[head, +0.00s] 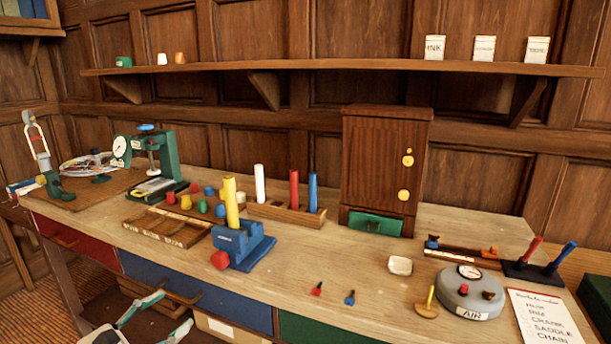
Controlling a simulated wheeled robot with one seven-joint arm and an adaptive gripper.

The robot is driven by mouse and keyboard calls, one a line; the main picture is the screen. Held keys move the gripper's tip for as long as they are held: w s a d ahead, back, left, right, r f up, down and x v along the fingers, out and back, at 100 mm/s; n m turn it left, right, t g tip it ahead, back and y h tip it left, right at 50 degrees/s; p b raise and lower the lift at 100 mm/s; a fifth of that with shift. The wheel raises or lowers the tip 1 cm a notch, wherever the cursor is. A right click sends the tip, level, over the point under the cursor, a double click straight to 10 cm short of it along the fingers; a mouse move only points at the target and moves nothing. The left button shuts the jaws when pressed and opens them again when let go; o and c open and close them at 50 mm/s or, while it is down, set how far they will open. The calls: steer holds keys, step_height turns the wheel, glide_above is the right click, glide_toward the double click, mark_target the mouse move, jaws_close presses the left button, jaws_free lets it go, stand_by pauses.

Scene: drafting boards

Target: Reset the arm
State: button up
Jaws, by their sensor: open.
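My gripper (178,308) shows at the bottom left of the head view, partly cut off by the lower picture edge. Its two teal and white fingers stand apart, and I see nothing between them. It is low in front of the workbench (330,265), below the bench top and near the blue drawer front (190,290). Most of my arm is out of view.
On the bench stand a blue vise (238,246) with a yellow rod, a wooden block of coloured rods (286,210), a brown cabinet (383,165), a round AIR gauge (470,293) and a paper list (545,318). The bench's front edge is close to my gripper.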

steer(key=d+r+m+g+p, duration=0.1)
steer(key=d+r+m+g, duration=0.3)
steer(key=d, duration=0.6)
steer(key=w+d+r+m+g+p, duration=0.1)
steer(key=d+r+m+g, duration=0.25)
steer(key=d, duration=0.65)
steer(key=d+r+m+g+p, duration=0.1)
steer(key=d+r+m+g, duration=0.3)
steer(key=d, duration=0.6)
steer(key=s+d+r+m+g+y+p, duration=0.1)
steer(key=s+d+r+m+y, duration=0.15)
steer(key=s+d, duration=0.3)
steer(key=s+d+r+m+g+y, duration=0.1)
steer(key=s+d+r+m+y, duration=0.1)
steer(key=s+d+r+m, duration=0.3)
steer(key=s+d+r+m+t+y+p, duration=0.1)
steer(key=s+d+m, duration=0.1)
steer(key=s, duration=0.5)
steer(key=s+d+m+t+y+p, duration=0.1)
steer(key=s+d+m+y, duration=0.1)
steer(key=s, duration=0.5)
steer(key=shift+d+r+m+t, duration=0.35)
steer(key=shift+d+m, duration=0.25)
steer(key=shift+m, duration=0.1)
steer(key=shift+y, duration=0.25)
stand_by(0.6)
